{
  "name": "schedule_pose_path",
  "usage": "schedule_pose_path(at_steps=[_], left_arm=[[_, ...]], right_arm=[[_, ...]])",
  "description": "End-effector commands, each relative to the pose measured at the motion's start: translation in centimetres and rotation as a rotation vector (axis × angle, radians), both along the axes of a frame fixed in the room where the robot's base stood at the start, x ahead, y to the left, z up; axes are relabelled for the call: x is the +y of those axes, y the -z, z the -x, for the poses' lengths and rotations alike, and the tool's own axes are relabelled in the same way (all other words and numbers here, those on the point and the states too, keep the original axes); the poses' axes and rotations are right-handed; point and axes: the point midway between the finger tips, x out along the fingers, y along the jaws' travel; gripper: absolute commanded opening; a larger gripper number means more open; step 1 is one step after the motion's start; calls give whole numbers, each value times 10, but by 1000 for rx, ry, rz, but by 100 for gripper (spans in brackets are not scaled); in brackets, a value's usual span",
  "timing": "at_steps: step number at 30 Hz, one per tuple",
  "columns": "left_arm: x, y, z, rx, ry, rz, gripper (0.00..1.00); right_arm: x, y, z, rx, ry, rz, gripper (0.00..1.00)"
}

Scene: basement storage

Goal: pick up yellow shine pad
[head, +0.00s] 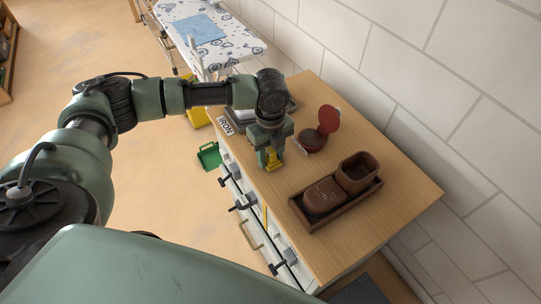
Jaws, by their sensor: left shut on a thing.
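The yellow shine pad (271,158) is between the fingers of my left gripper (269,161), which is shut on it. The gripper points down over the front left part of the wooden cabinet top (401,208). Only part of the pad shows, as the fingers cover its sides. I cannot tell whether its lower edge touches the top. My right gripper is not in view.
A dark red round tin (311,140) with its lid open stands right of the gripper. A brown tray (345,204) holds a brush and an open box. A sign reading IRON (225,126) is at the left edge. A patterned ironing board (207,32) stands behind.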

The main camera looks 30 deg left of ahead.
Motion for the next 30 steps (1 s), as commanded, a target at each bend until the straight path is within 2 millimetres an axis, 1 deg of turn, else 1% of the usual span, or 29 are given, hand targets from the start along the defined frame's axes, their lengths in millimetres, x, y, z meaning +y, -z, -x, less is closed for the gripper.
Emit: schedule_pose_path(at_steps=[5,8,11,21,25,30], left_arm=[[0,-14,-1,-3,-1,1,0],[0,-30,-1,-5,-1,1,0],[0,-51,-2,-6,0,1,0],[-1,-136,-2,-6,0,2,0],[0,-161,-1,-5,0,2,0],[0,-185,-1,-3,0,2,0]], right_arm=[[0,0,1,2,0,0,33],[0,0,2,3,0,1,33],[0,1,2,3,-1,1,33],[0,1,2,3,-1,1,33],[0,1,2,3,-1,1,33],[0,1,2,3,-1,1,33]])
